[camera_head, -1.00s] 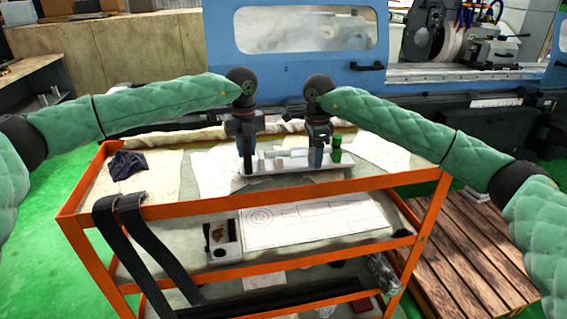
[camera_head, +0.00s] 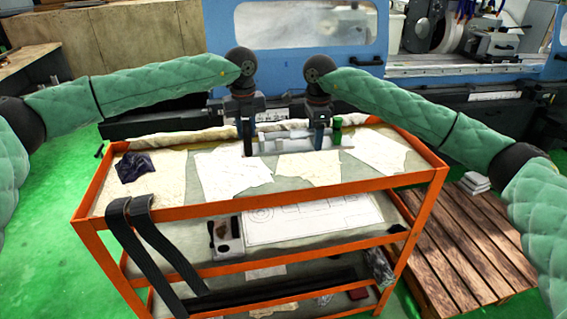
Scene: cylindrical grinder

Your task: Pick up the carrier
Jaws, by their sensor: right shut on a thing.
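The carrier (camera_head: 293,146) is a long light-grey holder with metal cylindrical parts on it and a green piece (camera_head: 337,131) near its right end. It is held roughly level above the back part of the cart's top shelf. My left gripper (camera_head: 248,144) is at its left end and appears shut on it. My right gripper (camera_head: 318,139) is shut on it near the right end, just left of the green piece. The fingertips are small and partly hidden against the carrier.
The orange cart (camera_head: 270,207) has pale sheets (camera_head: 232,173) and a dark cloth (camera_head: 133,167) on its top shelf. Black straps (camera_head: 150,235) hang over its front left. The blue machine (camera_head: 300,85) stands close behind. A wooden pallet (camera_head: 470,255) lies at right.

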